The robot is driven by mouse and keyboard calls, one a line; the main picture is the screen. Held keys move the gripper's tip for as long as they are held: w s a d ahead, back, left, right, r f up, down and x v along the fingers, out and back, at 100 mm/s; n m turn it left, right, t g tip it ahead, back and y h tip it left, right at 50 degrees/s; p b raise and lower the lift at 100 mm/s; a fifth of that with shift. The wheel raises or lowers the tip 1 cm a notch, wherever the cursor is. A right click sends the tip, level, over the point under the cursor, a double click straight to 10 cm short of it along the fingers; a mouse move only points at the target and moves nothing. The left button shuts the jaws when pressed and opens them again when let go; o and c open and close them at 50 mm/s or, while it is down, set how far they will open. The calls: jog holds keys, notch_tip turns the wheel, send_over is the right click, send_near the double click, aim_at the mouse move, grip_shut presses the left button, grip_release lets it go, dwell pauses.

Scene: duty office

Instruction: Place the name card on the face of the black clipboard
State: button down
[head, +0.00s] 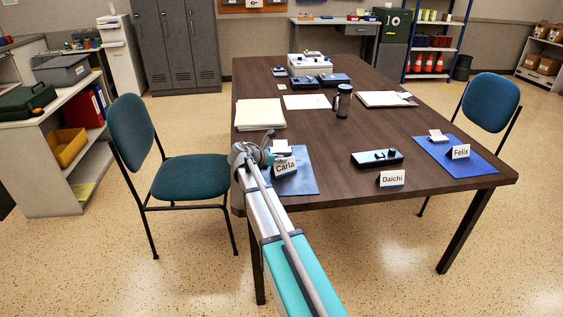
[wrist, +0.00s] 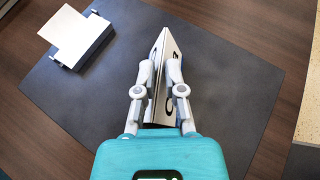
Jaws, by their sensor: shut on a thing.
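My gripper (wrist: 159,85) is shut on a white folded name card (wrist: 168,62), with one finger on each side. In the head view this card (head: 285,167) reads "Carla". It is over a slate-blue desk mat (head: 304,182) at the table's near left; whether it touches the mat I cannot tell. In the wrist view the mat (wrist: 225,100) looks dark grey. A clipboard (head: 385,99) with white paper and a dark edge lies at the table's right side, farther back. Its board colour is hard to make out.
Name cards "Daichi" (head: 392,178) and "Felix" (head: 460,151) stand along the near edge. A dark flask (head: 342,102) stands just left of the clipboard. A cream folder stack (head: 260,113) lies beyond my gripper. A small white-paper holder (wrist: 78,38) is on the mat.

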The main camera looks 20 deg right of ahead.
jog(key=c, duration=0.7)
grip_release()
jog(key=p+v, duration=0.5)
jog(key=v, duration=0.7)
jog(key=shift+s, duration=0.1)
